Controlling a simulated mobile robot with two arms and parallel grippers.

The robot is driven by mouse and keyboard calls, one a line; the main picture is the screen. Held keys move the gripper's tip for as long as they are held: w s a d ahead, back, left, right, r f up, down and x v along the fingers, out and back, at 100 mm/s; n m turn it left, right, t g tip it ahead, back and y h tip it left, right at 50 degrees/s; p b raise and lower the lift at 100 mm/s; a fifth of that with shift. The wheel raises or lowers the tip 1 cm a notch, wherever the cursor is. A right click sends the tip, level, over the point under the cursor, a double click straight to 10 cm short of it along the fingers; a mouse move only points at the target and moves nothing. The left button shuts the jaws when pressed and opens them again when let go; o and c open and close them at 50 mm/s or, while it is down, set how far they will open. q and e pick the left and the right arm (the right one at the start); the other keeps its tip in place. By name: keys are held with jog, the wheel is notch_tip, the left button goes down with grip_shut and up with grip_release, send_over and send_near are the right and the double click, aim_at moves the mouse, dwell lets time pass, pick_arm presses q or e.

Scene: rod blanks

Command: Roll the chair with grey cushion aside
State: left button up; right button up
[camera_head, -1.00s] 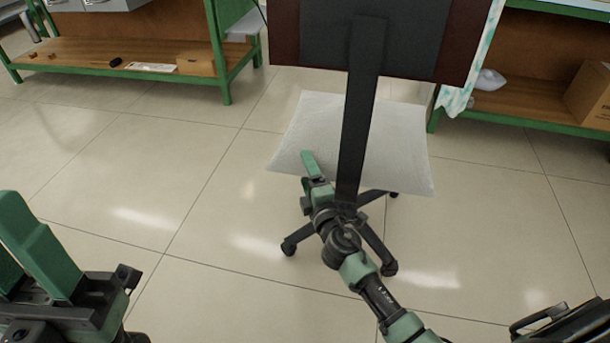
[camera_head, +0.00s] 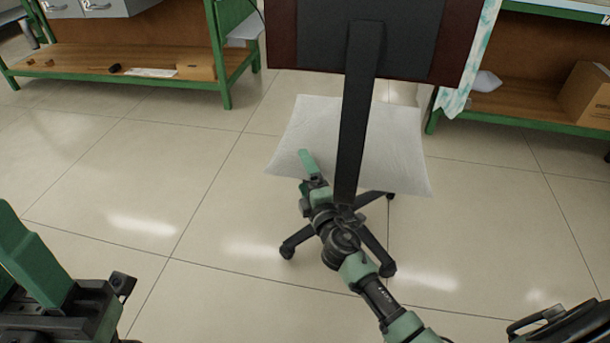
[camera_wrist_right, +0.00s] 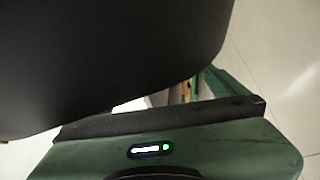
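The chair stands in the middle of the head view, its dark backrest (camera_head: 375,40) with brown sides toward me. A pale grey cushion (camera_head: 395,150) lies on the seat, behind the black back post (camera_head: 357,115). The dark wheeled base (camera_head: 375,245) is partly covered by my right arm. My right gripper (camera_head: 308,165) is at the left of the post, overlapping the cushion's near edge in the picture; contact and finger gap are unclear. In the right wrist view a dark surface (camera_wrist_right: 110,50) fills the upper left. My left gripper (camera_head: 30,260) is at the lower left, away from the chair, partly cut off.
A green-framed shelf (camera_head: 225,95) with a small box stands at the back left. Another bench with a wooden lower shelf (camera_head: 520,100) and a cardboard box (camera_head: 588,95) is at the back right. Tiled floor is clear left and right of the chair.

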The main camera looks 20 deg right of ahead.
jog(key=shift+s, duration=0.1)
jog(key=s, duration=0.7)
jog(key=shift+s, duration=0.3)
jog(key=shift+a, duration=0.1)
